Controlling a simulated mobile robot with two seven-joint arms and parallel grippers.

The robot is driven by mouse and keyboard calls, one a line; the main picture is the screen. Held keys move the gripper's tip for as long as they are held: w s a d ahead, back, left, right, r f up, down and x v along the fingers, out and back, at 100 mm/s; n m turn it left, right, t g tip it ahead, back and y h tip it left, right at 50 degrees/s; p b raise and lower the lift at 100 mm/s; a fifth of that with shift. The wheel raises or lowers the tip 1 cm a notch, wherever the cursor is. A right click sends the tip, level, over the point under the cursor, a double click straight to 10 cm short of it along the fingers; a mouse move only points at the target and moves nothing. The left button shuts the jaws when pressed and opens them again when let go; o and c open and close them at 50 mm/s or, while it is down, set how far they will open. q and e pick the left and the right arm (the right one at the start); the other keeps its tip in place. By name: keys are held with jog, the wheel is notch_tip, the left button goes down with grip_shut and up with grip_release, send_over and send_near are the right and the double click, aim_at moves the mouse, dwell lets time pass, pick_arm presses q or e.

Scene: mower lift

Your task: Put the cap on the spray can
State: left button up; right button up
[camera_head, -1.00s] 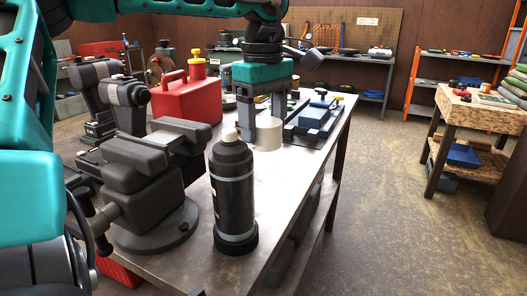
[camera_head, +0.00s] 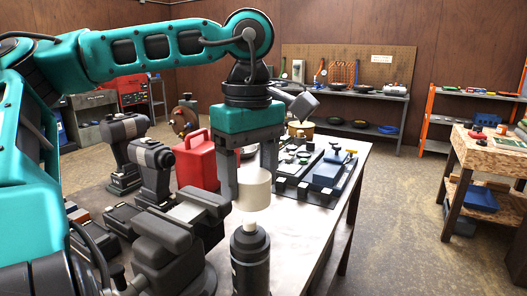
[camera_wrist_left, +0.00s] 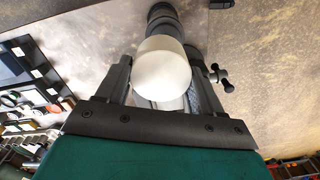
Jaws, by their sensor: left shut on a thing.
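My left gripper (camera_head: 250,180) is shut on the white cap (camera_head: 254,190), a short pale cylinder. It holds the cap just above the black spray can (camera_head: 250,262), which stands upright with a white nozzle on top. In the head view the cap's lower edge is close to the nozzle; I cannot tell whether they touch. In the left wrist view the cap (camera_wrist_left: 162,70) is between the fingers, and the dark can (camera_wrist_left: 163,18) shows partly behind it. The can's lower part is cut off in the head view. My right gripper is not in view.
A dark vise (camera_head: 165,245) stands close left of the can. A red canister (camera_head: 196,160) and drills (camera_head: 124,150) are behind it on the workbench (camera_head: 300,235). A blue tool on a dark tray (camera_head: 325,172) lies to the right. The bench top right of the can is clear.

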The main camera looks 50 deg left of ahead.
aim_at(248, 219)
pick_arm(q)
jog(key=shift+s+d+r, duration=0.2)
jog(key=shift+s, duration=0.2)
jog(key=shift+f+b, duration=0.65)
jog(key=shift+f, duration=1.6)
jog(key=shift+f+b, duration=0.5)
jog(key=shift+f, duration=0.2)
jog(key=shift+f+b, duration=0.65)
jog(key=o, duration=0.7)
jog(key=shift+r, duration=0.15)
